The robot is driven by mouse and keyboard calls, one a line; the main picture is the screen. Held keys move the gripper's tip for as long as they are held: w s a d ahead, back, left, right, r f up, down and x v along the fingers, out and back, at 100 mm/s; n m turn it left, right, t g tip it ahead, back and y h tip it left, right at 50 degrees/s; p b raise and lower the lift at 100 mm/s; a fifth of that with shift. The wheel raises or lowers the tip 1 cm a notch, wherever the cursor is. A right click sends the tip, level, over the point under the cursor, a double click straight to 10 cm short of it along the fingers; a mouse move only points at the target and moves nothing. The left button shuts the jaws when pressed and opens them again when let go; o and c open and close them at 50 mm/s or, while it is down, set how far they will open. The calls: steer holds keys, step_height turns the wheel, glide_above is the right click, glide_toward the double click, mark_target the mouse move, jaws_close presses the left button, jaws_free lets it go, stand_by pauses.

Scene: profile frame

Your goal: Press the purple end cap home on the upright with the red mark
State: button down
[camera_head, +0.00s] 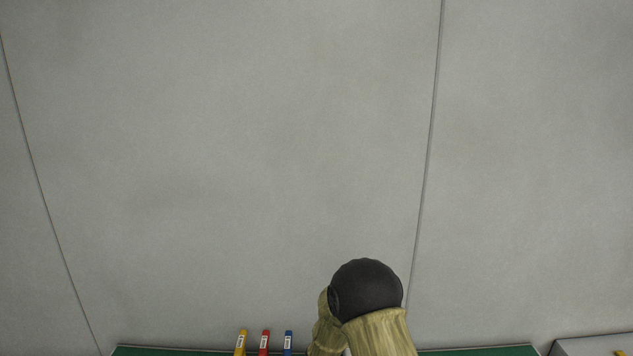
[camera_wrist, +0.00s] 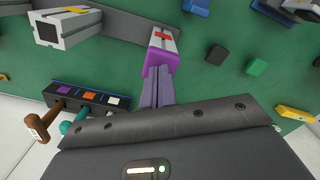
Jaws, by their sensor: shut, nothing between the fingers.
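In the wrist view the purple end cap (camera_wrist: 158,63) sits at the near end of a pale grey profile with a red mark (camera_wrist: 163,40), the upright. I cannot tell whether the cap is fully seated or a gap remains. My gripper (camera_wrist: 157,72) is shut and empty, its narrow fingers side by side. The fingertips reach up to the cap, overlapping its lower edge in the picture; contact is not certain.
A grey profile with a yellow mark (camera_wrist: 64,29) stands at upper left. A dark block with coloured squares (camera_wrist: 88,99) and handled tools, one brown (camera_wrist: 44,124), lie left. Black (camera_wrist: 216,52), green (camera_wrist: 256,67) and blue (camera_wrist: 196,7) pieces lie right on the green mat (camera_wrist: 215,82).

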steer(key=shift+r+p, duration=1.9)
steer(key=shift+r, duration=1.35)
steer(key=shift+d, duration=0.1)
steer(key=s+d+r+m+t+b, duration=0.2)
steer(key=s+d+r+m+b, duration=0.4)
steer(key=s+d+r, duration=0.6)
steer(key=s+d+b, duration=0.1)
steer(key=s, duration=0.2)
steer(key=shift+d+t, duration=0.3)
steer(key=shift+d, duration=0.1)
steer(key=shift+s+r, duration=0.1)
